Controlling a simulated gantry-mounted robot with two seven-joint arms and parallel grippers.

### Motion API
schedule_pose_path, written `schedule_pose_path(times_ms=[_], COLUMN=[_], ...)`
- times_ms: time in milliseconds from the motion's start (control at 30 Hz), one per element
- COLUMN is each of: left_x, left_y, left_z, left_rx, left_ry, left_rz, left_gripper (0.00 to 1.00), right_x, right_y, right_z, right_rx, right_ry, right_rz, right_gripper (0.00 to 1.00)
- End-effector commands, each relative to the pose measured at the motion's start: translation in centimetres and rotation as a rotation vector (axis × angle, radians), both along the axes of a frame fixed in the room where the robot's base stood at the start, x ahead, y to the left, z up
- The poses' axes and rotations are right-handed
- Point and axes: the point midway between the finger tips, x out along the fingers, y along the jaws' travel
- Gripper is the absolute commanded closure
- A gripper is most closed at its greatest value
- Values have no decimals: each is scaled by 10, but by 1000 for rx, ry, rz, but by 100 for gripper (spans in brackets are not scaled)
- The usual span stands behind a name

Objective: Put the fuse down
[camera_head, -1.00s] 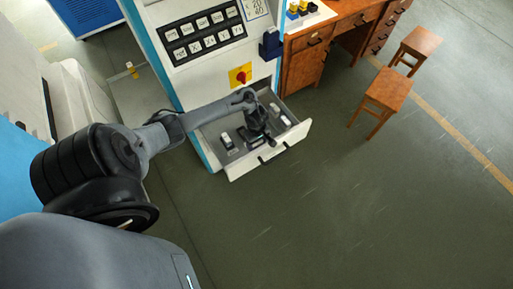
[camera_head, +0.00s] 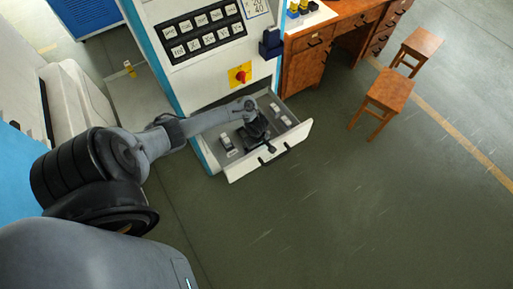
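My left gripper (camera_head: 259,143) is down inside an open drawer (camera_head: 236,175) at the foot of the white machine cabinet. It is small and dark against the drawer's grey floor, and I cannot tell whether its fingers are open or shut, or whether a fuse is between them. A small black-and-white fuse-like piece (camera_head: 226,143) stands in the left part of the drawer, apart from the gripper. Pale small marks or pieces (camera_head: 275,107) lie in the right part. My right gripper is not in view.
The cabinet has a panel of labelled switches (camera_head: 203,31) and a red knob on a yellow plate (camera_head: 240,75) above the drawer. A wooden desk (camera_head: 305,62) and stools (camera_head: 388,90) stand to the right. The floor in front is clear.

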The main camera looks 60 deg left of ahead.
Motion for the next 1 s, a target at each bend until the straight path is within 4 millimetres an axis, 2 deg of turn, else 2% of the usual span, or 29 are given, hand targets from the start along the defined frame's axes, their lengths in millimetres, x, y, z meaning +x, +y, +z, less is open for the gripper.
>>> schedule_pose_path(times_ms=[267, 367, 467, 800, 1000], left_x=[0, 0, 1, 1, 0], left_y=[0, 0, 0, 0, 0], left_z=[1, 7, 19, 81, 109], left_rx=[1, 1, 1, 1, 0], left_ry=[0, 0, -1, -2, -1], left_rz=[0, 0, 0, 0, 0], left_gripper=[11, 11, 11, 11, 11], right_x=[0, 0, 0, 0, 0], right_y=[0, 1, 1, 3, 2], right_z=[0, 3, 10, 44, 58], right_rx=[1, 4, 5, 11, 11], right_ry=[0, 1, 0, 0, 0], right_rz=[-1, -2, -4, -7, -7], right_gripper=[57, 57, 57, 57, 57])
